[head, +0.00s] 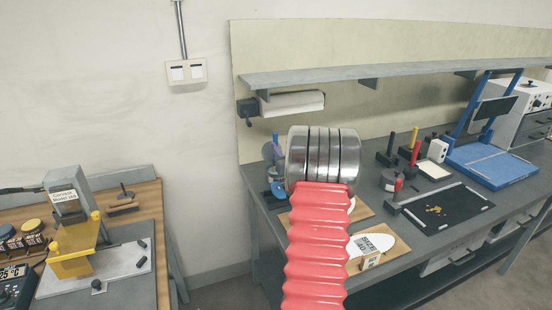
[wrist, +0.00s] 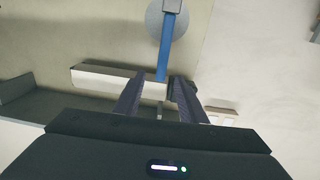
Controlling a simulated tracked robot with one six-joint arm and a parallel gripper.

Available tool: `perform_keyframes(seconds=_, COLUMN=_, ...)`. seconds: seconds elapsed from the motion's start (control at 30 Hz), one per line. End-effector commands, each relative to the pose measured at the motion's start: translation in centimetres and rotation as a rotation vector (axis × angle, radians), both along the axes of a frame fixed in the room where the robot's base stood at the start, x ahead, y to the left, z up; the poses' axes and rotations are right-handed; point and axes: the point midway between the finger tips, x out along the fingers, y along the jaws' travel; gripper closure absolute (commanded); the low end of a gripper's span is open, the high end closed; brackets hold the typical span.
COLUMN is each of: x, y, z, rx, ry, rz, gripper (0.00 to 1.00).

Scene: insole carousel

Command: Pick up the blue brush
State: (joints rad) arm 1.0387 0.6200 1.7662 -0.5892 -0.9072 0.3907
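The blue brush shows in the wrist view as a long blue handle (wrist: 164,50) coming down from the top edge, in front of a grey disc (wrist: 153,22). Its lower end is between the fingertips of my gripper (wrist: 159,85), with a gap visible on each side. The gripper looks open and holds nothing. In the head view a slim blue upright (head: 275,140), likely the brush, stands by a grey disc left of my arm's metal part. The gripper is hidden behind my arm there.
A blue-based stand (head: 278,189) is on the grey bench beside my arm. A shelf (head: 380,73) and a paper roll (head: 293,103) are on the wall panel above; the roll also shows in the wrist view (wrist: 105,80). White insoles on boards (head: 397,247) lie right of my arm.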

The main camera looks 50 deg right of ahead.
Motion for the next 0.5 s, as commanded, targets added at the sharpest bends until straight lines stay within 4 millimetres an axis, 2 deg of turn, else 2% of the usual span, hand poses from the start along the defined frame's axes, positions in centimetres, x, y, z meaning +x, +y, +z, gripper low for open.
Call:
perform_keyframes(seconds=0.2, x=2.0, y=-1.3, z=-0.1, rx=0.001, ry=0.001, rz=0.000, gripper=0.62)
perform_keyframes(seconds=0.5, x=2.3, y=-1.6, z=0.0, rx=0.000, ry=0.000, rz=-0.001, gripper=0.62)
